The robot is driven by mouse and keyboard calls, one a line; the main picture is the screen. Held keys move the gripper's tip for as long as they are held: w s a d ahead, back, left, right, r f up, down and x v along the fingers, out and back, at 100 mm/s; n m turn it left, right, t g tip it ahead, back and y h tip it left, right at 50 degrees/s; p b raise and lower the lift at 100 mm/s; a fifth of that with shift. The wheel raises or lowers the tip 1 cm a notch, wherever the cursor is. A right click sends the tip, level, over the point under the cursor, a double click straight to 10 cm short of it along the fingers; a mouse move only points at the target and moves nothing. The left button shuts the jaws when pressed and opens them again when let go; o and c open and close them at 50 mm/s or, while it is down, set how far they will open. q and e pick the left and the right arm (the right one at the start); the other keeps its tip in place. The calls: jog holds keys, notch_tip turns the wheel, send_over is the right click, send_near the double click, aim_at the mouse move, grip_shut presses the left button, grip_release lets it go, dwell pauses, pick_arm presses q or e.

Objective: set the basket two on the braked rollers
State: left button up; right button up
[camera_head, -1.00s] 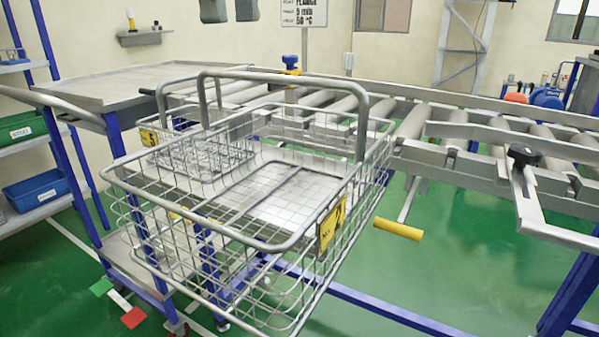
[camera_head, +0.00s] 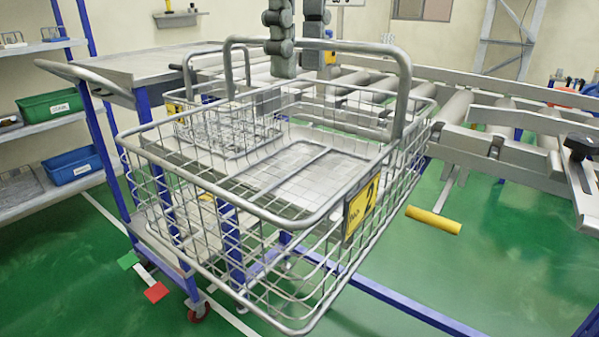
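Basket two (camera_head: 385,240) is a large wire basket with a yellow "2" plate (camera_head: 362,208) on its near right side and a tall hoop handle (camera_head: 402,90). It is upright in the foreground; I cannot tell what bears it. My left gripper (camera_head: 297,58) comes down from the top at the handle's crossbar, its jointed fingers straight and apart. It looks open; whether it touches the bar is unclear. My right gripper is not in view. The grey rollers (camera_head: 455,108) of the conveyor lie behind and right of the basket. I cannot tell which are braked.
A blue-legged trolley (camera_head: 140,66) stands behind left. A smaller wire basket (camera_head: 222,128) with a yellow tag shows behind or through basket two. A yellow handle (camera_head: 433,220) sticks out below the conveyor rail (camera_head: 500,165). Left shelves hold green (camera_head: 50,110) and blue (camera_head: 72,166) bins.

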pick_arm(q)
grip_shut()
dwell(0.3)
jog(key=shift+r, duration=0.1)
